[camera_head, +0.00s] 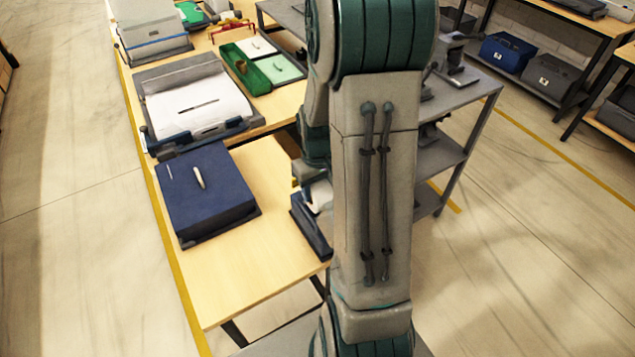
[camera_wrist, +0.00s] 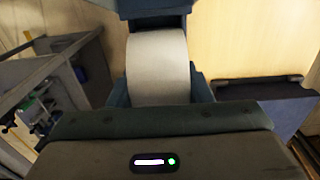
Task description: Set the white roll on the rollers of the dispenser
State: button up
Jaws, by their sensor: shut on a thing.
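The white roll (camera_wrist: 158,62) shows in the wrist view as a broad pale curved band. My gripper (camera_wrist: 160,92) is shut on it, with dark teal parts at its sides and above it. In the head view my arm covers most of the gripper area. A small white patch (camera_head: 320,194) with dark parts shows just left of my arm; I cannot tell whether it is the roll. I cannot pick out the dispenser or its rollers for certain in either view.
A navy box (camera_head: 205,195) lies on the wooden table (camera_head: 238,280), whose near end is bare. Behind it are a grey tray with a white sheet (camera_head: 195,104) and a green tray (camera_head: 243,72). A grey shelf unit (camera_head: 455,130) stands right of my arm.

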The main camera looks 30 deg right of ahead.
jog(key=o, duration=1.8)
jog(key=shift+c, duration=0.2)
jog(key=shift+r+p, duration=2.55)
jog(key=shift+r, duration=1)
